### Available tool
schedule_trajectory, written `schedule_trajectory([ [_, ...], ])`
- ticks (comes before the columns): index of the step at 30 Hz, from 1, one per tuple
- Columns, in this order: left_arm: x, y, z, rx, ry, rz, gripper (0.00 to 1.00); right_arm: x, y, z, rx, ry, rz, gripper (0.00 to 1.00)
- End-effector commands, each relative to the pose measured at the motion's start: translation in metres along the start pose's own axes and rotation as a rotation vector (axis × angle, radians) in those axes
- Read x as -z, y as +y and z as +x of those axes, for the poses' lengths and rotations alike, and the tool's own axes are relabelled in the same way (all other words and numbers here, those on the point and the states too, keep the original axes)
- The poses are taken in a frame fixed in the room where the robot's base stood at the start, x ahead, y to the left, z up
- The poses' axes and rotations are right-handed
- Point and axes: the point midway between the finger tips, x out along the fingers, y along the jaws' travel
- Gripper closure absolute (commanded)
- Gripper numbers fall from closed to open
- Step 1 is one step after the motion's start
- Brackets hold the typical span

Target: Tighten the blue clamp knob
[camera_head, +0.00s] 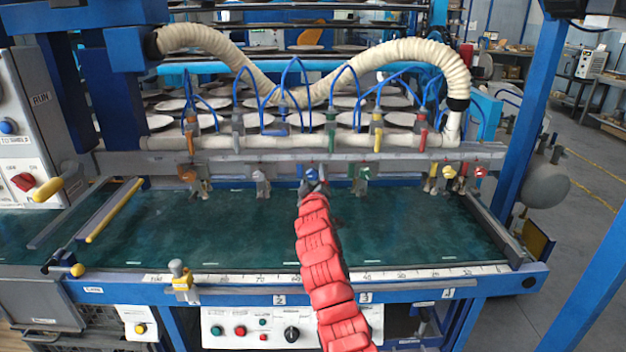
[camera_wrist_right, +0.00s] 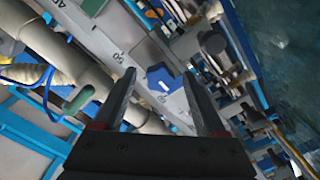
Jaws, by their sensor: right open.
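The blue clamp knob (camera_head: 311,174) is on the rail above the green bed, near the middle of the head view. In the right wrist view the blue knob (camera_wrist_right: 163,78) lies in the gap seen between the two fingers. My right gripper (camera_wrist_right: 159,84) is open, with one dark finger on each side of the knob in that view. I cannot tell whether a finger touches it. In the head view my right gripper (camera_head: 312,187) is small, just at the knob, and mostly hidden by my red arm. My left gripper is not in view.
Other clamps with orange (camera_head: 188,174), green (camera_head: 363,172), yellow (camera_head: 449,171) and red (camera_head: 481,172) knobs sit along the rail. A ribbed cream hose (camera_head: 398,54) and blue tubes hang above. The green bed (camera_head: 235,230) is mostly clear.

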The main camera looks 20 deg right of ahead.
Motion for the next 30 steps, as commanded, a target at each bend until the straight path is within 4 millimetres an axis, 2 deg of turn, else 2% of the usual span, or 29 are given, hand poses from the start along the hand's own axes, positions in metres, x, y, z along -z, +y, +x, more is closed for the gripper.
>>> schedule_trajectory([
  [8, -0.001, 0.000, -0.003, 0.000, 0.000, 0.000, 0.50, 0.000, -0.001, -0.029, -0.001, 0.004, -0.001, 0.27],
  [24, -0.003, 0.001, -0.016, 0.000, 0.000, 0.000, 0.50, 0.000, -0.001, -0.126, 0.000, 0.005, 0.000, 0.27],
  [30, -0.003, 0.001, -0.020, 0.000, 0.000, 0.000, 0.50, -0.002, -0.002, -0.156, 0.002, 0.000, -0.001, 0.27],
])
